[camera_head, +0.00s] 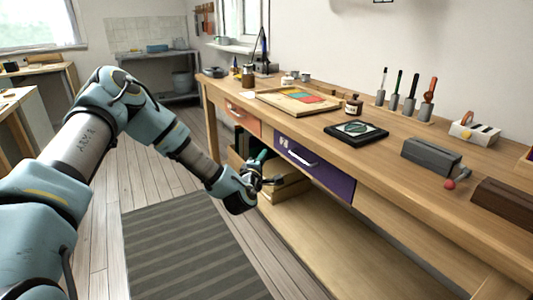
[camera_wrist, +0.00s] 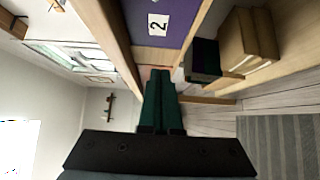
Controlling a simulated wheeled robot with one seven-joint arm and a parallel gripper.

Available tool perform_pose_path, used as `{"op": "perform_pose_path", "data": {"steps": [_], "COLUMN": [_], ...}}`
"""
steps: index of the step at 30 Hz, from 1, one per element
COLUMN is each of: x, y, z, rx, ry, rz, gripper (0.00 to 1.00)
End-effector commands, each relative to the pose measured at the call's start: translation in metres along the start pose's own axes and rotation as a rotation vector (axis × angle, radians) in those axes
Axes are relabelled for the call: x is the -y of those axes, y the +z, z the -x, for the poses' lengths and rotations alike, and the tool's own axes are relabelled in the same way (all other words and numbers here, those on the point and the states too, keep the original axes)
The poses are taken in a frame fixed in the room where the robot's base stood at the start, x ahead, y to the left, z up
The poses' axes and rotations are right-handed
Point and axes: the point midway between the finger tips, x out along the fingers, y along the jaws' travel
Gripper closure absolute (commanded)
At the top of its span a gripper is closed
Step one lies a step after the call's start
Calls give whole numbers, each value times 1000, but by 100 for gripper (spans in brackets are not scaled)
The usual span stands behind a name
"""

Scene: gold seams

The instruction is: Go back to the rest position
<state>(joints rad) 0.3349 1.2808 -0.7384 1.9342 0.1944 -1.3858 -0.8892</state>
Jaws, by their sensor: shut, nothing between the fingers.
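My arm reaches from the left of the head view toward the front of the workbench. My gripper (camera_head: 268,180) is just in front of the drawers, apart from the bench as far as I can tell. In the wrist view the gripper's two green fingers (camera_wrist: 159,98) lie together, with nothing between them. The purple drawer (camera_head: 314,172) looks shut; in the wrist view its front (camera_wrist: 168,20) carries a label with a 2. The orange drawer (camera_head: 243,117) to its left also looks shut.
The wooden workbench (camera_head: 440,174) runs along the right, with a black framed piece (camera_head: 356,132), a tray (camera_head: 299,101) and a grey block (camera_head: 431,157) on top. Boxes (camera_wrist: 247,45) stand on the lower shelf. A striped rug (camera_head: 190,250) covers open floor below the arm.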

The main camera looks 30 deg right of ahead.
Motion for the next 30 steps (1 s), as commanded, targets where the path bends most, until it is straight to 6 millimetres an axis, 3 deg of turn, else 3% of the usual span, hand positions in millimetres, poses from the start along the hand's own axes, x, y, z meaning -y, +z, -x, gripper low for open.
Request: {"op": "perform_pose_path", "data": {"steps": [7,16,20,25,30], "x": [1,0,-1,4,8], "y": [0,-1,-10,-48,-114], "z": [33,40,41,59,106], "rx": [1,2,37,139,226], "ry": [-1,-3,-53,-244,-509], "rz": [-1,-8,-93,-367,-644], "gripper": [100,100,100,100,100]}}
